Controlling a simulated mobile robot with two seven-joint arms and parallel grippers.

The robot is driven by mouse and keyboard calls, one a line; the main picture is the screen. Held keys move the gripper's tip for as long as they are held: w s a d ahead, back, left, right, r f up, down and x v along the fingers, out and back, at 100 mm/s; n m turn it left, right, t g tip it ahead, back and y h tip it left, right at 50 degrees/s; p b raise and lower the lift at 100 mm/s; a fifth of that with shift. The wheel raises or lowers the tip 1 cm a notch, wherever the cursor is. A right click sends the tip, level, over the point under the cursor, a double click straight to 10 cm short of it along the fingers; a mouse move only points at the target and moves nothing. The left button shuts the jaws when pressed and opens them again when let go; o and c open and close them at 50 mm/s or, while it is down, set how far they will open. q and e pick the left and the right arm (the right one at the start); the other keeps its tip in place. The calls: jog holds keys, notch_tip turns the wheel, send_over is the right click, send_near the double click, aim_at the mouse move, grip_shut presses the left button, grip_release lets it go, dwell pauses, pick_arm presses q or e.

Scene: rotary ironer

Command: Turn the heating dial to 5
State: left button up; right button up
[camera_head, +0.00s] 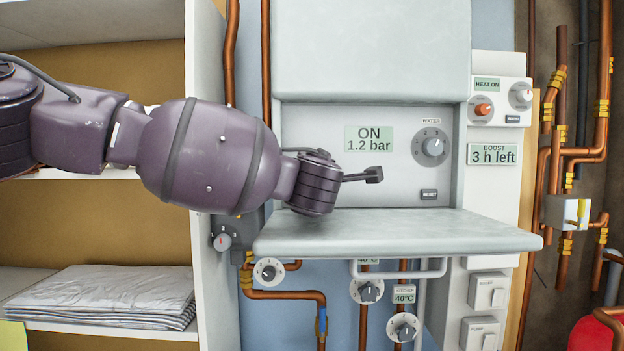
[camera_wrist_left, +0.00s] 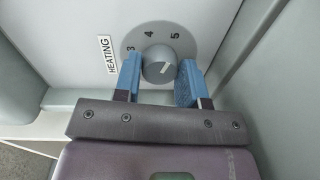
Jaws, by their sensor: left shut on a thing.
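The heating dial (camera_wrist_left: 160,65) is a grey round knob on a grey scale plate, in the left wrist view, beside a HEATING label (camera_wrist_left: 107,55). The numbers 3, 4 and 5 show above it. In the head view my left arm hides the heating dial and the finger pads. My right gripper is in neither view.
A similar water dial (camera_head: 433,147) sits right of the display (camera_head: 369,139) reading ON 1.2 bar. A flat grey flap (camera_head: 400,232) juts out below the panel. A shelf unit (camera_head: 206,270) stands left; pipes (camera_head: 556,190) run at right.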

pick_arm(q)
jog(key=shift+m, duration=0.4)
jog(key=o, duration=0.9)
jog(key=s, duration=0.3)
jog(key=s+b, duration=0.1)
jog(key=s, duration=0.3)
jog(key=s+b, duration=0.1)
jog(key=s, duration=0.3)
jog(key=shift+r, duration=0.35)
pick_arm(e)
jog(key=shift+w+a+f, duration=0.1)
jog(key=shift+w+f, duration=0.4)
pick_arm(q)
jog(key=shift+f, duration=0.1)
